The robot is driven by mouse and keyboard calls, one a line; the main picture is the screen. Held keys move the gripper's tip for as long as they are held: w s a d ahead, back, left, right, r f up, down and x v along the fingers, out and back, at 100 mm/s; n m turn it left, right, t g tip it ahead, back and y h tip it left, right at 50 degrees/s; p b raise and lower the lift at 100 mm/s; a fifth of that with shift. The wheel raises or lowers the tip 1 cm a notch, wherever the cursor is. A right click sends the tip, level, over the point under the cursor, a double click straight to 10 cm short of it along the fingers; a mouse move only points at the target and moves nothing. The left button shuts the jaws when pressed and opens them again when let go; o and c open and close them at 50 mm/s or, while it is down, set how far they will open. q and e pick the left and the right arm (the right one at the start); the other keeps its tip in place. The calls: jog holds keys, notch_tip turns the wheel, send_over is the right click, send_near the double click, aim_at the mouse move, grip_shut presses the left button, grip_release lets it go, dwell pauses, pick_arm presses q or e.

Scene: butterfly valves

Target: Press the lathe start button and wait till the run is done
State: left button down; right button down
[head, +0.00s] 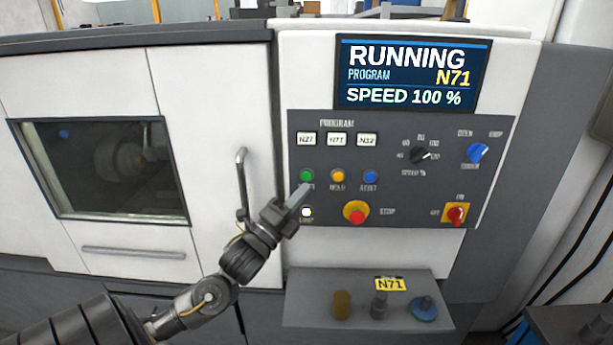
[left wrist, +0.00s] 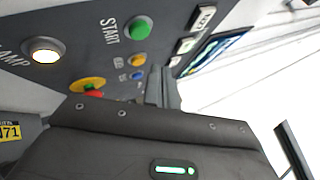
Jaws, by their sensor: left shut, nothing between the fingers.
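The lathe's control panel (head: 400,195) carries the green start button (head: 306,176), which also shows in the left wrist view (left wrist: 139,28) with the label START. The screen (head: 412,75) reads RUNNING, program N71, speed 100 %. My left gripper (head: 303,192) is shut and empty, its tips close below the start button in the head view; in the left wrist view the fingers (left wrist: 160,88) show apart from the button. The lamp (head: 306,212) below is lit, also in the left wrist view (left wrist: 46,50). My right gripper is not in view.
Yellow and blue buttons (head: 370,177) sit right of the start button, with a red stop button (head: 356,213) below. The door handle (head: 242,185) stands out left of the panel. A shelf (head: 300,310) below holds several parts and an N71 tag (head: 390,284).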

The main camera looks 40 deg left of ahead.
pick_arm(q)
jog(key=shift+s+d, duration=0.6)
jog(key=shift+s, duration=0.15)
dwell(0.3)
